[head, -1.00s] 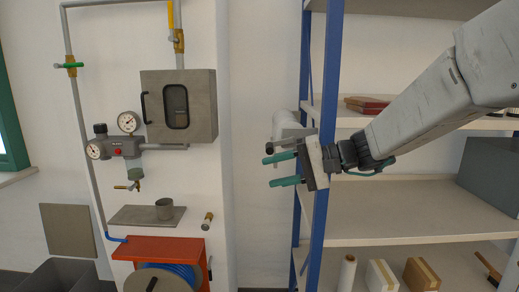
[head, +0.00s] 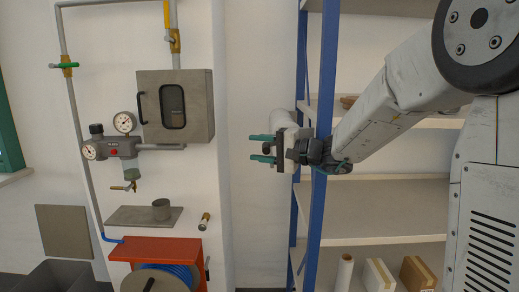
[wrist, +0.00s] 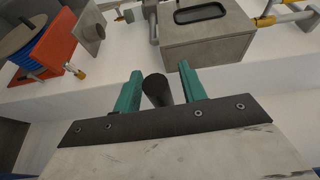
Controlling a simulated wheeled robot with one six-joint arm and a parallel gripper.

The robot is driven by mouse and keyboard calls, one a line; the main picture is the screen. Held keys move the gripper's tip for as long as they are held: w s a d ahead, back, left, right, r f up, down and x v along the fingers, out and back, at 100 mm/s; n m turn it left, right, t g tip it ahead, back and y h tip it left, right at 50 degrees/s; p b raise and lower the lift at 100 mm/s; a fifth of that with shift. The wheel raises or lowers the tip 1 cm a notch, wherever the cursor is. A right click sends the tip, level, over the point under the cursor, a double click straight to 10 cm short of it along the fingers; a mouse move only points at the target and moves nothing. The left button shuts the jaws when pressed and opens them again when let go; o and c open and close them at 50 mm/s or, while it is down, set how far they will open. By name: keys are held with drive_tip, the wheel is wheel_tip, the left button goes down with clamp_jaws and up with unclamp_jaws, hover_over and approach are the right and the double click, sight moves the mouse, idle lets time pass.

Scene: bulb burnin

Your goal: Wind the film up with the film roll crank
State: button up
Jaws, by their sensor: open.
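A white film roll (head: 283,119) is mounted beside the blue shelf post, partly hidden behind my gripper. A dark crank handle (head: 267,149) sticks out below it. My gripper (head: 262,148) is open, with its two green fingers pointing left, one above and one below the handle. In the wrist view the dark handle (wrist: 157,89) stands between the green fingers of my gripper (wrist: 162,88), nearer the left one, with gaps on both sides. The crank's arm is mostly hidden.
The blue shelf post (head: 321,150) is close to my wrist. A grey cabinet (head: 185,105) and gauges are on the wall at left, above an orange hose reel (head: 160,249). Another white roll (head: 345,272) and boxes stand on the low shelf.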

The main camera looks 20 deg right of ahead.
clamp_jaws()
drive_tip(key=shift+d+f+n+g+h, duration=0.15)
drive_tip(key=shift+f+n+g+h, duration=0.15)
drive_tip(key=shift+f+g+h, duration=0.2)
unclamp_jaws()
drive_tip(key=v, duration=0.8)
idle(0.4)
